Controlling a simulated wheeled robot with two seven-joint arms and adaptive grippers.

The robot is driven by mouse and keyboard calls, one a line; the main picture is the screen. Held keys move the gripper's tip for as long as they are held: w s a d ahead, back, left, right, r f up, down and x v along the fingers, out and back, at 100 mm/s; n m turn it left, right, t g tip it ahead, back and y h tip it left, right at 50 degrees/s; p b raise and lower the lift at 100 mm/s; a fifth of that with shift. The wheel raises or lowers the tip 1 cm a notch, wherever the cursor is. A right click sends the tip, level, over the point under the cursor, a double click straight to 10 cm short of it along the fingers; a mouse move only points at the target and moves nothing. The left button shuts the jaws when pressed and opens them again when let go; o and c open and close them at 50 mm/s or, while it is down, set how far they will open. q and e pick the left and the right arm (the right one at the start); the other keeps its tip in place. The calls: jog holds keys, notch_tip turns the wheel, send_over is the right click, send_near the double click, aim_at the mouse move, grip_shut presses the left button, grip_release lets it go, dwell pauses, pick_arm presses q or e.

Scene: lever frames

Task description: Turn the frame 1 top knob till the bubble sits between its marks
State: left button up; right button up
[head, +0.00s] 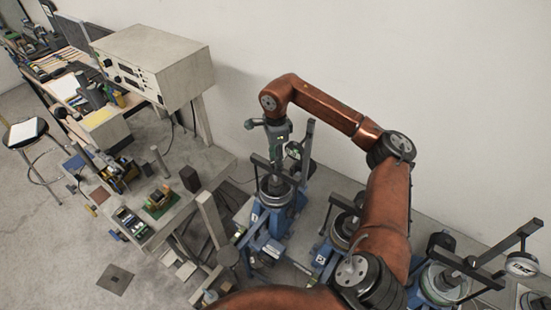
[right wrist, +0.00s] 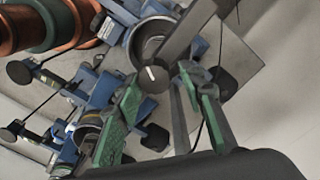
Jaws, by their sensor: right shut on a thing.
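A blue lever frame (head: 274,212), the leftmost of several alike, stands under my right gripper (head: 279,160). Its label is too small to read surely, so I cannot confirm that it is frame 1. In the right wrist view, a dark round top knob (right wrist: 153,79) with a white mark sits between the green-padded fingertips of the right gripper (right wrist: 157,82). The gripper is shut on this knob. In the head view the gripper hides the knob. I cannot make out the bubble or its marks. My left gripper is not in view.
More blue lever frames stand to the right, one with a round dial (head: 521,264). A bench (head: 185,205) with small devices and a large grey instrument box (head: 153,62) stand to the left. A stool (head: 26,131) is at the far left. The pale wall is close behind.

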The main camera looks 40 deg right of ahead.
jog(key=shift+s+r, duration=0.2)
jog(key=shift+s, duration=0.05)
jog(key=shift+c, duration=0.9)
jog(key=shift+a, duration=0.2)
jog(key=shift+c, duration=0.6)
jog(key=c, duration=0.4)
jog(key=shift+w+d+m, duration=0.1)
jog(key=shift+m, duration=0.3)
jog(key=shift+c, duration=0.2)
jog(key=shift+m+b, duration=0.3)
jog(key=shift+m, duration=0.1)
jog(key=o, duration=1.1)
jog(key=shift+w, duration=0.2)
jog(key=shift+s, duration=0.15)
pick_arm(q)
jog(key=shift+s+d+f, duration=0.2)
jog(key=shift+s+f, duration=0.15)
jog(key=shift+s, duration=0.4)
pick_arm(e)
notch_tip(320, 180, up, 12)
